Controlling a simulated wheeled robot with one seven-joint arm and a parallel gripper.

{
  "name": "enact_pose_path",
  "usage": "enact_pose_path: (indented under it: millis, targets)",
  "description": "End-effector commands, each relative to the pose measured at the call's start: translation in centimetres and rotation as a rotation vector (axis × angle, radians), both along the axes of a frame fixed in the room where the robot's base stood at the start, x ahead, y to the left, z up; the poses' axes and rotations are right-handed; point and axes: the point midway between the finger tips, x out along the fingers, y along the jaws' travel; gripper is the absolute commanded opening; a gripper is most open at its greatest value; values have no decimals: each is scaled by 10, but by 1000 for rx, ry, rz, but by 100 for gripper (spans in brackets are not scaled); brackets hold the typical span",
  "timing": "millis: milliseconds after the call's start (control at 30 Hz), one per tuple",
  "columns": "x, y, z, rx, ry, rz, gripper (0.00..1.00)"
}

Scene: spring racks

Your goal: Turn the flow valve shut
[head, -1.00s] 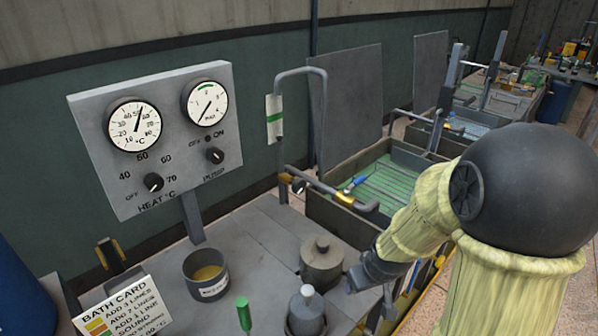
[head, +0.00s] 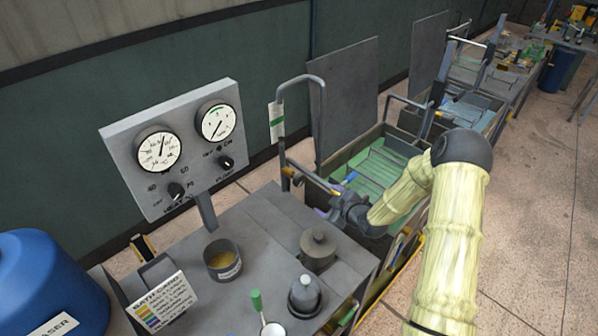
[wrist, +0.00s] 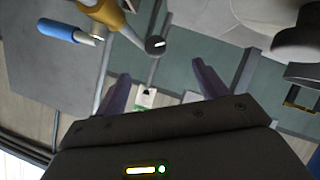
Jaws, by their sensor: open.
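The flow valve appears to be the small dark round knob (head: 298,180) low on the grey bent standpipe (head: 281,140), beside a brass-coloured fitting. In the wrist view the knob (wrist: 155,45) has a white mark on its face. It lies ahead of and between the fingertips, apart from them. My gripper (head: 335,210) is just right of and below the knob in the head view. In the wrist view my gripper (wrist: 163,78) has its two purple fingers spread, with nothing between them. The knob's mark is too small to read in the head view.
A gauge panel (head: 128,150) with two dials and two other knobs stands left. The bench carries a lidded pot (head: 318,249), a cup (head: 222,259) and a bath card (head: 163,302). A green tank (head: 375,168) lies behind my gripper. A blue-handled tool (wrist: 65,32) is close by.

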Motion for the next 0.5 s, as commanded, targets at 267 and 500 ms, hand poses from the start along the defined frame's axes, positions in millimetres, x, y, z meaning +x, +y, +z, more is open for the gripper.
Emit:
enact_pose_path:
  millis: [267, 500]
  targets:
    - [11, 4, -2, 41, -133, 24, 72]
    - [11, 4, -2, 41, -130, 23, 72]
